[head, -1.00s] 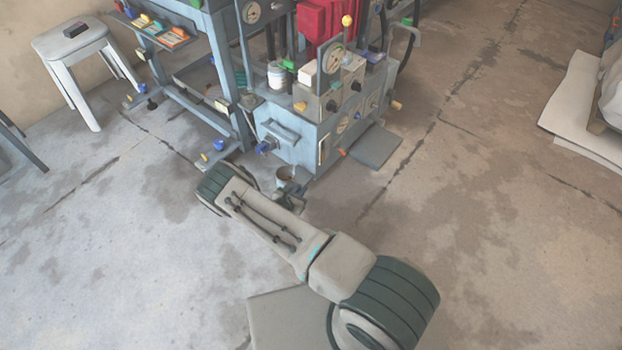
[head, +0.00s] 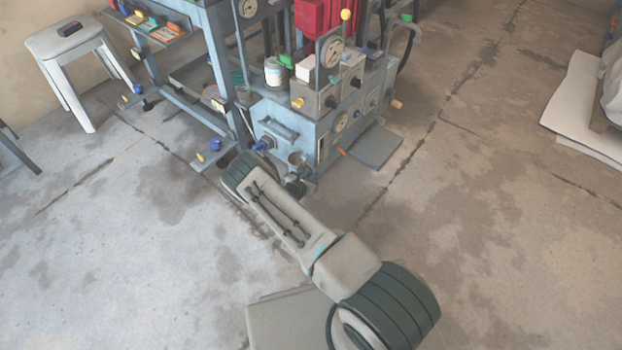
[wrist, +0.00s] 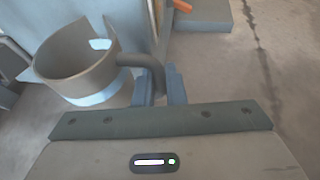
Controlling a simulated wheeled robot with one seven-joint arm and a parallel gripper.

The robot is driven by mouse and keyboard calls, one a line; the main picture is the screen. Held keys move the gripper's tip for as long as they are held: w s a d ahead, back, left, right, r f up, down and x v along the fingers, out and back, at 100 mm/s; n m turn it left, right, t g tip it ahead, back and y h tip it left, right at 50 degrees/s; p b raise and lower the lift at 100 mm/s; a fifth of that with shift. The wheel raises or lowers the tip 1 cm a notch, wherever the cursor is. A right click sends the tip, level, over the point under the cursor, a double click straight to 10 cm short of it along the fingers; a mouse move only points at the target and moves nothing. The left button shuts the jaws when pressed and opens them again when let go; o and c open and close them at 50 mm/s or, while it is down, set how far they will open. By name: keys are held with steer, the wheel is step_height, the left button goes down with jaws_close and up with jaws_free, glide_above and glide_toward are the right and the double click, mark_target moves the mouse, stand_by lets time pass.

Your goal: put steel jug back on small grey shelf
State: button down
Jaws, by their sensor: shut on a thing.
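The steel jug (wrist: 78,78) is in the left of the wrist view, its open mouth facing up and its handle to the right. My gripper (wrist: 160,88) is shut on that handle. In the head view the jug (head: 296,159) shows small in front of the blue-grey machine, with my gripper (head: 296,186) just below it, partly hidden by my arm. A flat grey plate (head: 375,147), which looks like the small grey shelf, juts from the machine's right side with a bare top. It also shows at the top of the wrist view (wrist: 203,14).
The machine (head: 290,135) has knobs, gauges and an orange-tipped lever (head: 342,152) near the plate. A press frame with blue knobs stands to its left. A white stool (head: 75,50) is far left.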

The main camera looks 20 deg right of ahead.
steer(key=shift+f, duration=0.25)
steer(key=shift+f, duration=0.15)
steer(key=c, duration=1.5)
jaws_free()
